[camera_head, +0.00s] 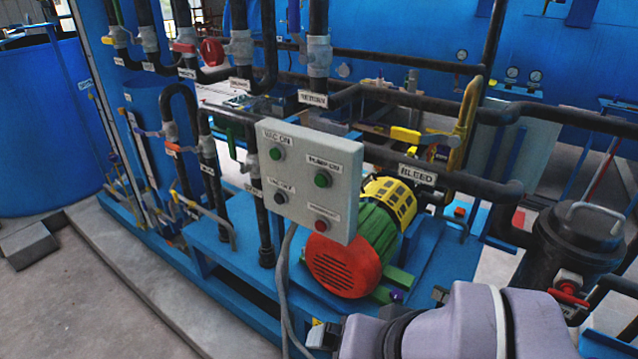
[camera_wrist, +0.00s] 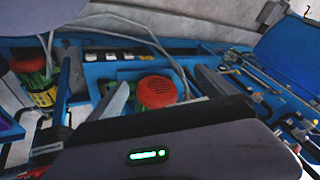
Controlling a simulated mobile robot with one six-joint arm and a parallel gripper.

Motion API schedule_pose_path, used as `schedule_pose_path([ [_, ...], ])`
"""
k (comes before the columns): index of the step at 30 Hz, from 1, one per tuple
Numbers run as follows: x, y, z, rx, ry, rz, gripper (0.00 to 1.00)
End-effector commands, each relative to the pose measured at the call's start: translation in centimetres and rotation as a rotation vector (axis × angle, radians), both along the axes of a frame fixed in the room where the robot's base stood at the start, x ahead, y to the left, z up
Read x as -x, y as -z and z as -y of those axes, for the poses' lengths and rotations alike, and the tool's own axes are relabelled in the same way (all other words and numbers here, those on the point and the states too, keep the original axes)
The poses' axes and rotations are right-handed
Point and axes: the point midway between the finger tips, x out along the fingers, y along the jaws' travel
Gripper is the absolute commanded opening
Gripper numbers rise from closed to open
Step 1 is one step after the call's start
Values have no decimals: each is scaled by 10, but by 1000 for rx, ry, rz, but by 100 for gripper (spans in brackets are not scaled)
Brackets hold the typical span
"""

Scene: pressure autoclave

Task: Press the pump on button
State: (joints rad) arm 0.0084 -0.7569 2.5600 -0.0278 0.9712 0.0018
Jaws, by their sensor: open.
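The grey control box (camera_head: 308,182) stands in the middle of the head view, its face toward me. The green pump on button (camera_head: 322,179) is at its upper right, under a "PUMP ON" label. A green vac on button (camera_head: 277,153) is at upper left, a dark button (camera_head: 281,197) at lower left and a red button (camera_head: 321,225) at lower right. My gripper (camera_wrist: 163,84) shows in the wrist view as two grey fingers spread apart, with nothing between them. My arm is low in the head view, below the box and apart from it. I cannot make out the box in the wrist view.
A red, green and yellow motor (camera_head: 345,262) sits just behind and below the box. Dark pipes with valves run behind it. A black canister (camera_head: 575,245) stands at right. A grey cable (camera_head: 284,290) hangs below the box. Concrete floor (camera_head: 90,305) is free at lower left.

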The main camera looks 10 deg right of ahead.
Motion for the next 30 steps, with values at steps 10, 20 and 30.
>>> schedule_pose_path([
  [10, 0, 0, 0, 0, 0, 0, 23],
  [20, 0, 0, 0, 0, 0, 0, 0],
  [30, 0, 0, 0, 0, 0, 0, 0],
])
